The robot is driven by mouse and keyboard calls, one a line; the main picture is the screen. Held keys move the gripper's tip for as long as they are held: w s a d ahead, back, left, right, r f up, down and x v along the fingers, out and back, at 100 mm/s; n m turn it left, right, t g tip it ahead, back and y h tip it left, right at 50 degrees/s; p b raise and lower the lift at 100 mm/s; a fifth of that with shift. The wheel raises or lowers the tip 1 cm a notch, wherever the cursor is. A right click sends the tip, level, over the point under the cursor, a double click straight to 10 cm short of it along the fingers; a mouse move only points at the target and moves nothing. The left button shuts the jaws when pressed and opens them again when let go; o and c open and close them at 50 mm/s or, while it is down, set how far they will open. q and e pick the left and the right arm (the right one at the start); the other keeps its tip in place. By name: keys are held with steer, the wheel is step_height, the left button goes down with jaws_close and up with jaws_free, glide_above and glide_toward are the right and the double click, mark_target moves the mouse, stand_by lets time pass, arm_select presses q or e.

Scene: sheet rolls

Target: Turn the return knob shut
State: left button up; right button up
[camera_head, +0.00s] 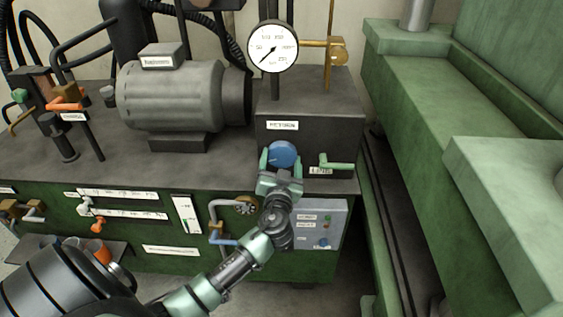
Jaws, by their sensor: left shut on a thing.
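The return knob is a round blue knob (283,154) on the front of the dark block whose label seems to read "RETURN" (283,126). My left gripper (282,160) reaches up to it from below, with one green finger on each side. The gripper is shut on the knob and hides its lower edge. The knob's turn position cannot be made out. My right gripper is not in view.
A green lever (337,165) sticks out just right of the knob. A pressure gauge (273,48) stands above the block, with a brass valve (338,50) beside it. A grey motor (172,95) is at left. A grey control box (322,222) sits below. Green machine beams (440,95) fill the right.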

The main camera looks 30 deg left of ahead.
arm_select(q)
steer(key=m, duration=0.4)
steer(key=shift+r+m, duration=0.15)
steer(key=shift+m, duration=0.15)
steer(key=m+p, duration=0.1)
steer(key=m, duration=0.4)
steer(key=shift+a+r, duration=0.1)
steer(key=m+p, duration=0.2)
steer(key=m, duration=0.5)
steer(key=shift+r, duration=0.15)
steer(key=m+p, duration=0.2)
steer(key=m, duration=0.3)
steer(key=shift+p, duration=0.4)
steer(key=shift+m, duration=0.3)
steer(key=o, duration=1.4)
steer(key=shift+b+v, duration=0.6)
steer(key=shift+v, duration=3.35)
